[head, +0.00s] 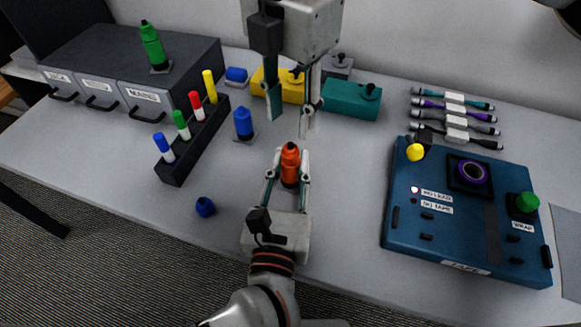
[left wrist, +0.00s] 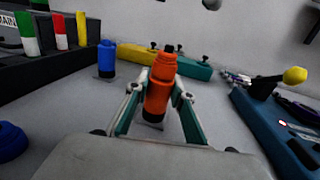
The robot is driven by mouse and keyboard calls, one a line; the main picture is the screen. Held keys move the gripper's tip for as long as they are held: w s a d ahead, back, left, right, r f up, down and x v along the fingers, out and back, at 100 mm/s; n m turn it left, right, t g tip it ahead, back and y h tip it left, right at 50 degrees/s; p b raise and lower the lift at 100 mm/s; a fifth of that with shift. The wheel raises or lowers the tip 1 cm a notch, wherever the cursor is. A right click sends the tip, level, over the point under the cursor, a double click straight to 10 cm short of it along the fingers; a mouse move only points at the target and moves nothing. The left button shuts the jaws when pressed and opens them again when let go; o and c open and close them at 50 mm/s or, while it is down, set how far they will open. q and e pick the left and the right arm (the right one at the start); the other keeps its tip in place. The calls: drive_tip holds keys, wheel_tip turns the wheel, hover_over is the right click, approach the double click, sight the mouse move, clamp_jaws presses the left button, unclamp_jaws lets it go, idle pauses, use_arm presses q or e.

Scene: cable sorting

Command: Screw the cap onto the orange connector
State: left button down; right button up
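The orange connector (head: 290,168) is upright on the table in the head view, with a ridged collar and narrower top; it also shows in the left wrist view (left wrist: 159,88). My left gripper (head: 289,176) has one finger on each side of its body and looks shut on it. My right gripper (head: 290,122) points down from above, behind the connector, its fingers apart and nothing between them. A loose blue cap (head: 205,207) lies on the table left of my left gripper; it also shows in the left wrist view (left wrist: 11,141). No orange cap shows apart from the connector.
A blue connector (head: 243,124), a black marker rack (head: 195,141) and labelled drawers (head: 135,72) are left. Yellow (head: 291,86) and teal (head: 351,103) blocks stand behind. A blue tape device (head: 462,250) and several cables (head: 455,110) are right. Table front right of my left gripper is clear.

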drive_tip(key=n, duration=1.5)
drive_tip(key=shift+n, duration=0.3)
drive_tip(key=n, duration=2.5)
